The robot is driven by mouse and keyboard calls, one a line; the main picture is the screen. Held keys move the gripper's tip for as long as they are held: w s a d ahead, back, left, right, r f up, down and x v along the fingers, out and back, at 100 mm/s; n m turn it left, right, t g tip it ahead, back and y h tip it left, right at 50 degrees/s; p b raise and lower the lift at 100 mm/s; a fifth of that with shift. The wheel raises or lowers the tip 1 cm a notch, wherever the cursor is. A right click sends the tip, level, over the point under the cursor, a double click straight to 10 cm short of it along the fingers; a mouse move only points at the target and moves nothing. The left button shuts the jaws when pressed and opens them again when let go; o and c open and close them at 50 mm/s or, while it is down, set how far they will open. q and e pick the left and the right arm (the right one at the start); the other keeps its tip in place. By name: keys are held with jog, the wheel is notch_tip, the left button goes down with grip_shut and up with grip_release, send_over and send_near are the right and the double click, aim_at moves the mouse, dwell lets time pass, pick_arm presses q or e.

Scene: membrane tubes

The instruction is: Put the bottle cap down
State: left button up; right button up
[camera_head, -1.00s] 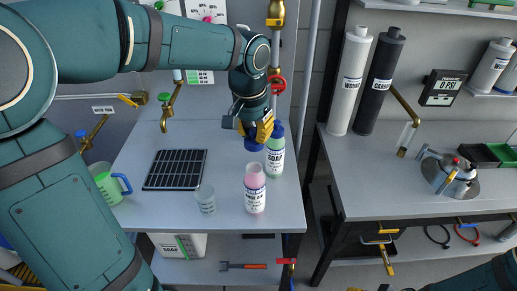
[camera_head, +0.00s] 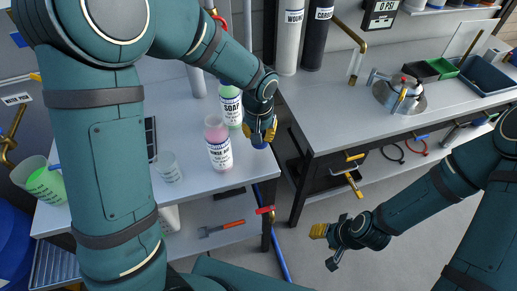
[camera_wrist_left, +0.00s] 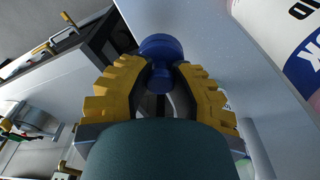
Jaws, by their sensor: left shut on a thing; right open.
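My left gripper (camera_head: 262,128) is shut on the blue bottle cap (camera_head: 259,144), near the right edge of the left bench (camera_head: 195,185). In the left wrist view the cap (camera_wrist_left: 161,46) sits between the yellow fingertips (camera_wrist_left: 160,82). I cannot tell whether the cap touches the bench. The white soap bottle (camera_head: 231,108) with green contents stands just left of this gripper. The pink-topped bottle (camera_head: 218,148) stands in front of it. My right gripper (camera_head: 329,240) is open and empty, over the floor at the lower right.
A small clear beaker (camera_head: 168,168) stands left of the pink bottle. A green-filled jug (camera_head: 45,184) is at the far left. A gap separates the left bench from the right bench (camera_head: 335,115).

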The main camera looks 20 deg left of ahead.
aim_at(260, 153)
pick_arm(q)
notch_tip(260, 153, down, 6)
jog(key=shift+f+b, duration=0.1)
jog(key=shift+b, duration=0.45)
jog(key=o, duration=0.7)
jog(key=shift+r, duration=0.2)
jog(key=r, duration=0.4)
jog(key=s+r+p, duration=0.1)
jog(key=r, duration=0.3)
jog(key=r+p, duration=0.1)
jog(key=r, duration=0.3)
jog(key=shift+s, duration=0.25)
